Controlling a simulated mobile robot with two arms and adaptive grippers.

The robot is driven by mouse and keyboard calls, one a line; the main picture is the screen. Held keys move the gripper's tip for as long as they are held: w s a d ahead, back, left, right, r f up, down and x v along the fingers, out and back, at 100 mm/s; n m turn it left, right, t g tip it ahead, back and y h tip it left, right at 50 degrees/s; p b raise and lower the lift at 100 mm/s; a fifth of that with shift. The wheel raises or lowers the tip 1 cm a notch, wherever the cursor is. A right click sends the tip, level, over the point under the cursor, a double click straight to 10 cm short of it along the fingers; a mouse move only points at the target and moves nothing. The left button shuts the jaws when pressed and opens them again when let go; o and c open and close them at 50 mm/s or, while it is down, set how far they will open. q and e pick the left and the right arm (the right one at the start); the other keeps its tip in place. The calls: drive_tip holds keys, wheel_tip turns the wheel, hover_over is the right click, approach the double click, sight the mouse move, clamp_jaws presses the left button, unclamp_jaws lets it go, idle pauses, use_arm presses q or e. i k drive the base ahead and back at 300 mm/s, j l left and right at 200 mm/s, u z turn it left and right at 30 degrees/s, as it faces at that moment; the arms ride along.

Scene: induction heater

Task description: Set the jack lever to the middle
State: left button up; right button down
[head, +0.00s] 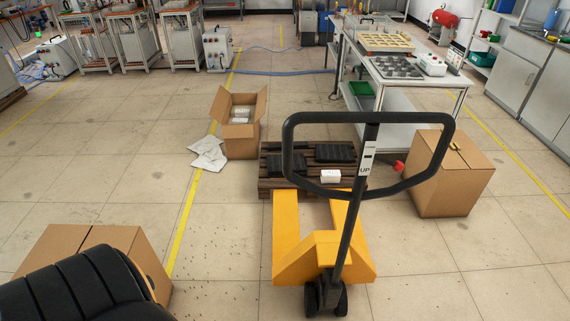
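The yellow pallet jack (295,258) stands on the floor in the middle of the head view, its forks toward the pallet. Its black loop handle (290,150) rises toward me, slightly tilted. A white label reading "UP" (365,169) is on the handle's post. A short dark lever with a red knob (399,166) sticks out to the right of the post, level with the label. The lever's exact setting cannot be told from this view. Neither of my grippers shows in the head view.
A wooden pallet (268,184) with black items and a white box lies beyond the jack. Cardboard boxes stand at the right (450,185), behind left (240,140) and front left (65,245). A work table (400,88) is behind. Floor beside the jack is clear.

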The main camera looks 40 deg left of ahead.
sight(398, 166)
drive_tip(key=i+l+u, duration=0.1)
drive_tip(key=u, duration=0.3)
drive_tip(key=i+l+u, duration=0.15)
drive_tip(key=i+u, duration=0.2)
drive_tip(key=i+l+u, duration=0.15)
drive_tip(key=u, duration=0.25)
drive_tip(key=i+l+u, duration=0.15)
drive_tip(key=l+u, duration=0.2)
drive_tip(key=i+l, duration=0.15)
drive_tip(key=l, duration=0.2)
drive_tip(key=i+l+u, duration=0.1)
drive_tip(key=l, duration=0.25)
drive_tip(key=i+l, duration=0.2)
drive_tip(key=l, duration=0.15)
drive_tip(key=i+l+u, duration=0.15)
drive_tip(key=l, duration=0.25)
drive_tip(key=i+l, duration=0.15)
drive_tip(key=l, duration=0.2)
drive_tip(key=i+l+u, duration=0.1)
drive_tip(key=l, duration=0.3)
drive_tip(key=u, duration=1.35)
